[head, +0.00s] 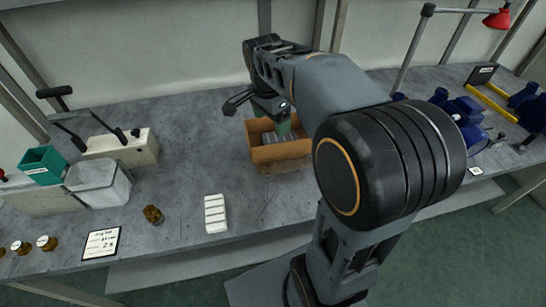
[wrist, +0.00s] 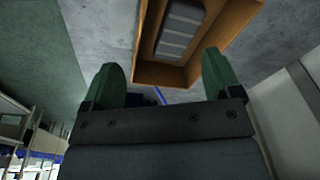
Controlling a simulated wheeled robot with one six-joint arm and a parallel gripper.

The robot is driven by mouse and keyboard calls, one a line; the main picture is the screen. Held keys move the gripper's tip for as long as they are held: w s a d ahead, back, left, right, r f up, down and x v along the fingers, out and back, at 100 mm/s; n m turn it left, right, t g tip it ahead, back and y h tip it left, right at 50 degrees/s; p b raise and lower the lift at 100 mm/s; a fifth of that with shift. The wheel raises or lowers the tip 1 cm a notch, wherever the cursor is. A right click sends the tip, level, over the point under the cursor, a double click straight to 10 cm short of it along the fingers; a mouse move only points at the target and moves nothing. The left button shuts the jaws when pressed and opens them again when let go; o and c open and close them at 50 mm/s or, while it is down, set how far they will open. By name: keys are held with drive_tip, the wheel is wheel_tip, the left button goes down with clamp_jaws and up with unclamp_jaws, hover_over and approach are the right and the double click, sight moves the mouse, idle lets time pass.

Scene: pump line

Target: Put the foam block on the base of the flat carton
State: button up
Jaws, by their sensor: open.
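The flat carton (head: 283,153) is an open orange-brown box on the grey bench; its wall also shows in the wrist view (wrist: 150,40). A dark grey block with paler segments (wrist: 178,32), which looks like the foam block, lies inside the carton and appears flat on its base. In the head view the block (head: 277,138) is partly hidden by the carton's front wall. My gripper (wrist: 162,70) has green fingers, spread apart with nothing between them. It is over the carton's area, apart from the block; in the head view my arm hides part of it.
A white segmented piece (head: 215,213) and a small brown part (head: 153,214) lie on the bench in front. A clear bin (head: 98,184), a teal bin (head: 43,165) and a beige device (head: 122,148) stand left. Blue pumps (head: 462,110) stand right.

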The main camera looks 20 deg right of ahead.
drive_tip(key=s+a+f+n+t+y, duration=0.1)
drive_tip(key=s+a+f+n, duration=0.4)
drive_tip(key=s+n, duration=0.7)
wheel_tip(320, 180, down, 2)
drive_tip(key=n+t, duration=0.1)
drive_tip(key=n, duration=0.2)
drive_tip(key=shift+s+a+t, duration=0.2)
drive_tip(key=shift+t, duration=0.1)
wheel_tip(320, 180, up, 6)
drive_tip(key=p, duration=0.5)
drive_tip(key=shift+r, duration=0.15)
